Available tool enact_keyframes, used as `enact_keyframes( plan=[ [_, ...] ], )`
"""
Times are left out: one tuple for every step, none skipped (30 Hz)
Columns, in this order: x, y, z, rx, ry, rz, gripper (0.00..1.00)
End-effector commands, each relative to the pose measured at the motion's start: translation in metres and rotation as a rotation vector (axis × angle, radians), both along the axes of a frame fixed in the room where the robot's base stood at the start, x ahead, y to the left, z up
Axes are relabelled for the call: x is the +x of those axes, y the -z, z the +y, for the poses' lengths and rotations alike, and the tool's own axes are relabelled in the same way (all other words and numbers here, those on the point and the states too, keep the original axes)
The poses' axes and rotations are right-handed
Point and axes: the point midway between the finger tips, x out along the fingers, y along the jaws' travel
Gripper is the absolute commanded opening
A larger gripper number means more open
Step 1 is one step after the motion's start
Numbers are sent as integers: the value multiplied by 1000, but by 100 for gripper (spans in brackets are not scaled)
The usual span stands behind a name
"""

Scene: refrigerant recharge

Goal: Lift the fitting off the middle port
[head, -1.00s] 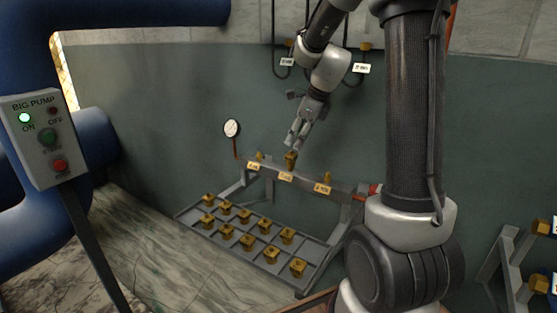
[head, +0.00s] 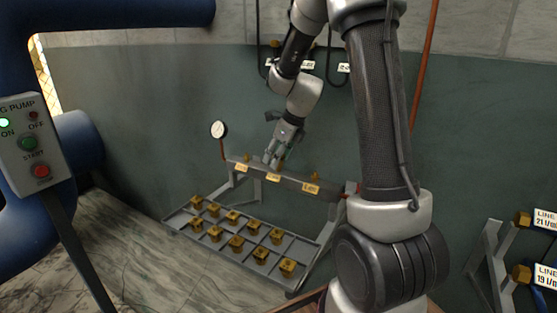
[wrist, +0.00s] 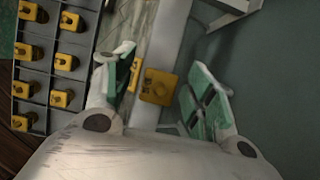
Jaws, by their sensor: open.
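The middle port's brass fitting (wrist: 158,88) shows in the wrist view as a yellow block with a round centre, on the grey rail. My gripper (head: 274,159) is open, with its fingers down at the middle of the rail in the head view. In the wrist view one green-padded finger stands on each side of the fitting, with gaps between pads and fitting. In the head view the fingers mostly hide this fitting. The rail (head: 291,182) carries yellow labels, with a smaller brass piece at its left port (head: 247,158) and another at its right port (head: 315,176).
A grey divided tray (head: 178,219) with several brass fittings (head: 236,243) slopes in front of the rail. A round gauge (head: 219,130) stands at the rail's left end. The green wall (head: 120,150) is behind. A pump control box (head: 33,145) stands at far left.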

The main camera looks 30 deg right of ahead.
Motion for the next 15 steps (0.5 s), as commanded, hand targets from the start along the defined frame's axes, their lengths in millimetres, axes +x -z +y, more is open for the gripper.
enact_keyframes(
  plan=[
    [0,0,0,0,0,0,55],
    [0,0,0,0,0,0,54],
    [0,0,0,0,0,0,46],
    [0,0,0,0,0,0,41],
    [0,0,0,0,0,0,35],
    [0,0,0,0,0,0,28],
    [0,0,0,0,-1,0,23],
    [0,0,0,0,-1,0,17],
    [0,0,0,0,-1,0,10],
    [0,0,0,0,-1,0,4],
    [0,0,0,0,-1,0,2],
    [0,0,0,0,-1,0,2],
    [0,0,0,0,-1,0,2],
    [0,0,0,0,-1,0,2],
    [0,0,0,0,-1,0,2]
  ],
)
